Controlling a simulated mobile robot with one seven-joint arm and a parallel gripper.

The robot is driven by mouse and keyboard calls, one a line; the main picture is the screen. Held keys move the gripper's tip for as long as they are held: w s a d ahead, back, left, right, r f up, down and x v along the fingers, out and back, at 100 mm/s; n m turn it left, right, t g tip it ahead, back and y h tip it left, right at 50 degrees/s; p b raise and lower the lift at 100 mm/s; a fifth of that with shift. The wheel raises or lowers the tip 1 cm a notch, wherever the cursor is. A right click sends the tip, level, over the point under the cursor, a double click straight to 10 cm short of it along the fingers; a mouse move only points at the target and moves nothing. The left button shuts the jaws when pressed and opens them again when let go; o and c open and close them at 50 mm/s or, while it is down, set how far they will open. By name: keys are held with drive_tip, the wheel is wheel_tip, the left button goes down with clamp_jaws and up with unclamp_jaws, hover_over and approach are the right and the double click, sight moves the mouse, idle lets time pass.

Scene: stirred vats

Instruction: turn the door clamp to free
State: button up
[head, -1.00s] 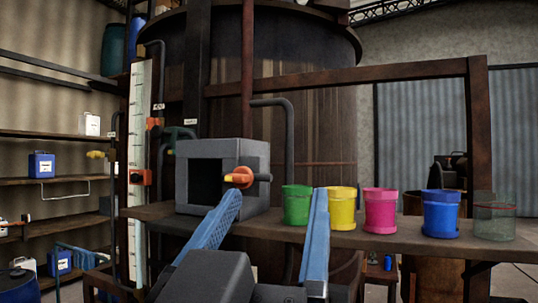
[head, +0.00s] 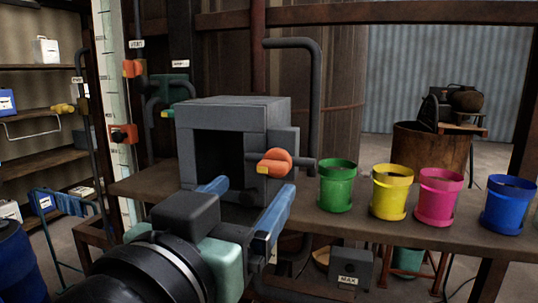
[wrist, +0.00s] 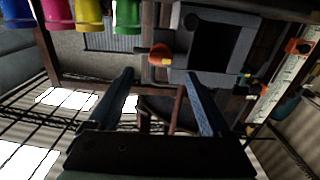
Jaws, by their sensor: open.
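The door clamp (head: 275,162) is an orange knob with a lighter yellow-orange end, on the right front side of a grey box (head: 235,112) with a dark square opening. A short dark rod sticks out to its right. The clamp also shows in the wrist view (wrist: 160,54), where the picture is upside down. My gripper (head: 246,198) is open and empty, its two blue fingers spread in front of the box and below the clamp. In the wrist view the clamp lies beyond the gap between the fingertips (wrist: 160,74), apart from them.
The box stands on a brown shelf (head: 430,236). Green (head: 337,186), yellow (head: 391,192), pink (head: 438,196) and blue (head: 509,205) pots stand to its right. Orange-handled valves (head: 123,134) and pipes are at left. A large vat is behind. A grey box (head: 350,267) is below the shelf.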

sight(270, 170)
drive_tip(key=p+x, duration=0.2)
drive_tip(key=x, duration=0.3)
drive_tip(key=shift+w+d+r, duration=0.1)
drive_tip(key=shift+w+d, duration=0.1)
drive_tip(key=shift+w, duration=0.6)
drive_tip(key=shift+s, duration=0.1)
clamp_jaws()
